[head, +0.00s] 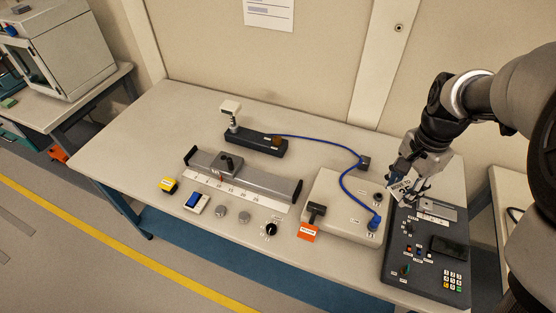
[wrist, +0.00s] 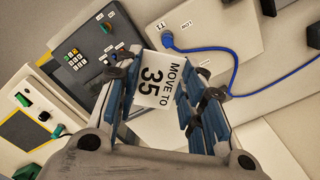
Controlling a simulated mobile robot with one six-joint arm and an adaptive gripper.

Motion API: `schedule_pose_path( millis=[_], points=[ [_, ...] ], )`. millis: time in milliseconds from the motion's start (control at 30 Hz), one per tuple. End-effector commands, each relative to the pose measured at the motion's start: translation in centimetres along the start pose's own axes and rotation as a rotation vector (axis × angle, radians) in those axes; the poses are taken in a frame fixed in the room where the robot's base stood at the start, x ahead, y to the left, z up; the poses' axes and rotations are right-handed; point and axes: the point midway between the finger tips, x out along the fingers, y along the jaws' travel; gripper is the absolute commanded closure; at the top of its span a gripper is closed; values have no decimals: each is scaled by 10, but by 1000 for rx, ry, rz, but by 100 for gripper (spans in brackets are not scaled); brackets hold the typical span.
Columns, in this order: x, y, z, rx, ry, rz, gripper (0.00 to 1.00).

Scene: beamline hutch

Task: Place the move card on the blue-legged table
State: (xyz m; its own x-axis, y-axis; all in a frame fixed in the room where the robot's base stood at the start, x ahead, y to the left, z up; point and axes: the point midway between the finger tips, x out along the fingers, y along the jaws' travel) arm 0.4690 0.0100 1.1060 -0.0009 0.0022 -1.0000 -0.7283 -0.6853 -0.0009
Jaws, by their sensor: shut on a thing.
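The move card is a white card printed "MOVE TO 35" (wrist: 155,82), held between the blue-padded fingers of my gripper (wrist: 158,90) in the wrist view. In the head view my gripper (head: 408,187) is at the right, above the back of the dark control panel, with the small white card (head: 400,190) tilted between its fingers. The large pale table (head: 150,130) under it shows a blue leg (head: 146,228) at its left front. Whether the card touches anything below cannot be told.
The table's left part is clear. Another table (head: 40,110) bears a cabinet.

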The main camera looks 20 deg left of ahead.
Motion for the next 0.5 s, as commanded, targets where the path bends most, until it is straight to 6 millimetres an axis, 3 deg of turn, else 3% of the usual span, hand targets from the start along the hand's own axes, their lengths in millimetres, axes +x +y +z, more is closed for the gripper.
schedule_pose_path(
  millis=[33,200,333,500],
  points=[
    [11,-4,20,83,-2,2,80],
    [41,-8,72,403,0,2,80],
    [57,-7,102,595,1,-1,80],
    [68,-4,123,746,1,-3,80]
  ],
)
